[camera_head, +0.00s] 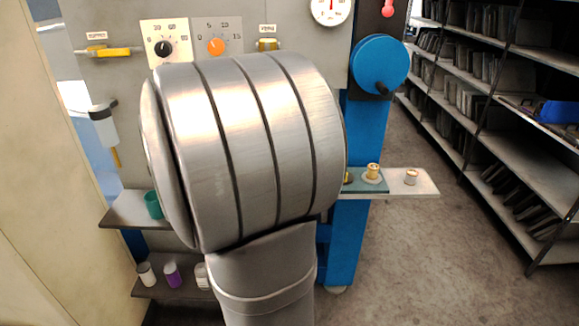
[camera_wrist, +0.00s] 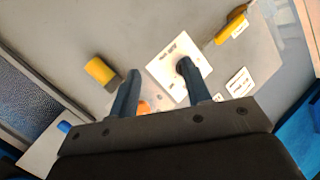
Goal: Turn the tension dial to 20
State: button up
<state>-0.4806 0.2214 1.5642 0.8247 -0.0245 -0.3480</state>
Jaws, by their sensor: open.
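Two dials show on the grey panel in the head view. One has a black knob (camera_head: 164,49) on a white plate. The other has an orange knob (camera_head: 215,47) on a grey plate, with small numbers around it. I cannot read which is named tension, nor either setting surely. In the wrist view my gripper (camera_wrist: 158,70) is open, its fingers apart and nothing seen held. The orange knob (camera_wrist: 143,107) shows partly between the fingers, near the gripper body. The black knob (camera_wrist: 183,65) is by the right fingertip, partly covered. My arm hides the gripper in the head view.
A yellow lever (camera_head: 112,52) is left of the dials. A yellow-brown valve knob (camera_head: 268,44) is right of them. A blue handwheel (camera_head: 380,65) and gauge (camera_head: 330,9) are farther right. A side shelf (camera_head: 415,184) holds small parts. Open floor lies at right.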

jog(key=w+d+f+n+g+h, duration=0.1)
jog(key=w+d+f+n+g, duration=0.2)
jog(key=w+d+f, duration=0.3)
jog(key=w+d+f+n+g+h, duration=0.1)
jog(key=w+d+f+n+g, duration=0.2)
jog(key=d, duration=0.5)
jog(key=w+d+f+n+g+h, duration=0.15)
jog(key=d+f, duration=0.25)
jog(key=d, duration=0.6)
jog(key=w+d+f+g+h, duration=0.1)
jog(key=w+d+f+g, duration=0.25)
jog(key=d, duration=0.55)
jog(key=shift+t, duration=0.3)
jog(key=x, duration=1.1)
jog(key=s+x, duration=0.1)
jog(key=x, duration=0.5)
jog(key=shift+w+f, duration=0.1)
jog(key=shift+f, duration=0.3)
grip_shut()
